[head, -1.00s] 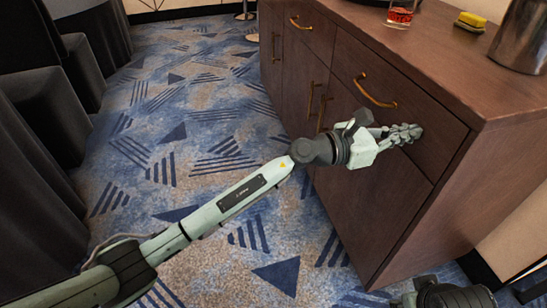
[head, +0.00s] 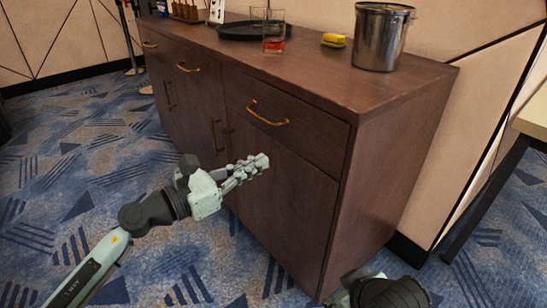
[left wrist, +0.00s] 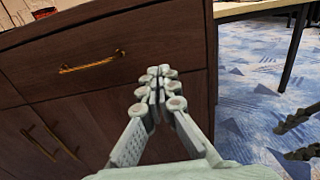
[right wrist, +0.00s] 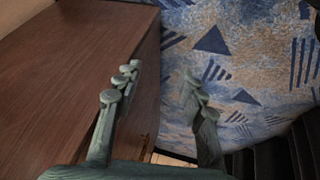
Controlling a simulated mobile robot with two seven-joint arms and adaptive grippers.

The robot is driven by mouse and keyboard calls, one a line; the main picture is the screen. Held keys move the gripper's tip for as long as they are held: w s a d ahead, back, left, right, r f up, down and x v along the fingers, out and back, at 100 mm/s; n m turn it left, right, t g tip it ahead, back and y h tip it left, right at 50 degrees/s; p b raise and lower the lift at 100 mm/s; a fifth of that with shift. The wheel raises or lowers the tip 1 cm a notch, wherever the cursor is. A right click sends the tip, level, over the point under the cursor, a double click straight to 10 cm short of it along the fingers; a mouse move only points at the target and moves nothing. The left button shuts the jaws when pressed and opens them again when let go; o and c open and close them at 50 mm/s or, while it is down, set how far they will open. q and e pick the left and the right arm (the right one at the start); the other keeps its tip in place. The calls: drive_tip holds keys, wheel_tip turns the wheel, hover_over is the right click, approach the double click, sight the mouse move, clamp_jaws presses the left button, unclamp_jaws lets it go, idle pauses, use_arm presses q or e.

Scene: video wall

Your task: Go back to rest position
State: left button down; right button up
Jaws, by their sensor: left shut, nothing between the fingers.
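My left gripper (head: 260,163) is shut and empty, in front of the brown wooden cabinet (head: 290,185), below the right-hand top drawer. In the left wrist view its fingertips (left wrist: 158,75) meet, with the drawer's brass handle (left wrist: 92,63) up and to the left. The top drawers look closed. My right gripper (right wrist: 160,85) is open in the right wrist view, its two fingers apart with nothing between them, beside the cabinet. In the head view only a dark part of my right arm shows at the bottom edge; its fingers are out of sight.
On the cabinet top stand a glass with red drink (head: 273,45), a dark tray (head: 232,31), a yellow sponge (head: 333,40) and a metal bucket (head: 380,38). A table (head: 535,122) stands at the right edge. Patterned carpet (head: 60,180) lies open at left.

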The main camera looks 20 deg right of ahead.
use_arm(q)
drive_tip(key=w+a+r+n+t+y+p, duration=0.25)
drive_tip(key=w+a+n+t+y, duration=0.3)
drive_tip(key=a+n+t, duration=0.95)
drive_tip(key=a+f+n+g+y, duration=0.4)
drive_tip(key=a+f+n+y, duration=0.7)
drive_tip(key=n, duration=0.8)
drive_tip(key=s+a+f+n+g+y+p, duration=0.25)
drive_tip(key=s+a+f+n+g, duration=0.35)
drive_tip(key=s+a+f+n, duration=0.45)
drive_tip(key=s+a+f+n+g, duration=0.2)
drive_tip(key=s+f, duration=0.4)
drive_tip(key=s, duration=0.3)
drive_tip(key=s+a+f+n+g, duration=0.2)
drive_tip(key=s+f+g, duration=0.3)
drive_tip(key=s, duration=0.4)
drive_tip(key=shift+a+f+g, duration=0.3)
drive_tip(key=shift+f, duration=0.3)
use_arm(e)
wheel_tip(320, 180, down, 11)
drive_tip(key=s+d+g, duration=0.1)
drive_tip(key=d+g, duration=0.1)
drive_tip(key=shift+s+g, duration=0.15)
drive_tip(key=shift+g, duration=0.15)
